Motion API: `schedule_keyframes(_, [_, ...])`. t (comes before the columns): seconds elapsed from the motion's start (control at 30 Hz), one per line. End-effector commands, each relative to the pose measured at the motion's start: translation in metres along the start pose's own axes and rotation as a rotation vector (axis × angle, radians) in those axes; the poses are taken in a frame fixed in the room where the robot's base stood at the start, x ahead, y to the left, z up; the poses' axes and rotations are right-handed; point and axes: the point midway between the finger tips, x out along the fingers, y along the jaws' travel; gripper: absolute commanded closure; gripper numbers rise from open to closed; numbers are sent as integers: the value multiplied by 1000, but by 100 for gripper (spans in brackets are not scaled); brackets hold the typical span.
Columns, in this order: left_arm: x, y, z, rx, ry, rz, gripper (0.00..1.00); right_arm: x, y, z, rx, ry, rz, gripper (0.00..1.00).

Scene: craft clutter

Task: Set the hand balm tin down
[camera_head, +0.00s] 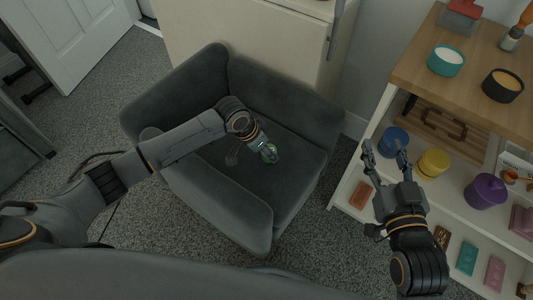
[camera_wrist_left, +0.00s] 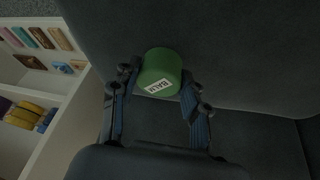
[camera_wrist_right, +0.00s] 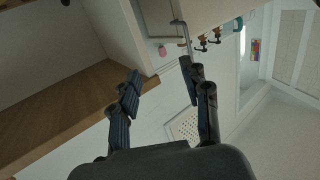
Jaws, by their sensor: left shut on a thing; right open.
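The hand balm tin (camera_wrist_left: 161,66) is a green cylinder with a white label reading BALM. In the left wrist view it sits between the fingers of my left gripper (camera_wrist_left: 156,95), which is shut on it. I cannot tell whether the tin touches the seat. My right gripper (camera_head: 386,152) is open and empty beside the shelf unit. It also shows open in the right wrist view (camera_wrist_right: 163,88).
The armchair has raised arms and a back (camera_head: 285,95) around the seat. The seat has bare room.

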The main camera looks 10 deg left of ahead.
Motion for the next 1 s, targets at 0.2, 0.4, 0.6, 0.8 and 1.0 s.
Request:
schedule_keyframes(0.2, [11, -1, 4, 0, 0, 0, 86, 1, -4, -27, 3, 153, -9, 53])
schedule_keyframes(0.4, [11, -1, 4, 0, 1, 0, 86, 1, -4, -31, 3, 170, -10, 53])
schedule_keyframes(0.6, [12, -1, 5, -1, 0, 0, 86, 1, -4, -30, 3, 165, -10, 53])
schedule_keyframes(0.8, [13, -1, 5, 0, 0, 0, 32, 1, -4, -30, 3, 163, -9, 53])
schedule_keyframes(1.0, [13, -1, 5, 0, 0, 0, 32, 1, -4, -30, 3, 163, -10, 53])
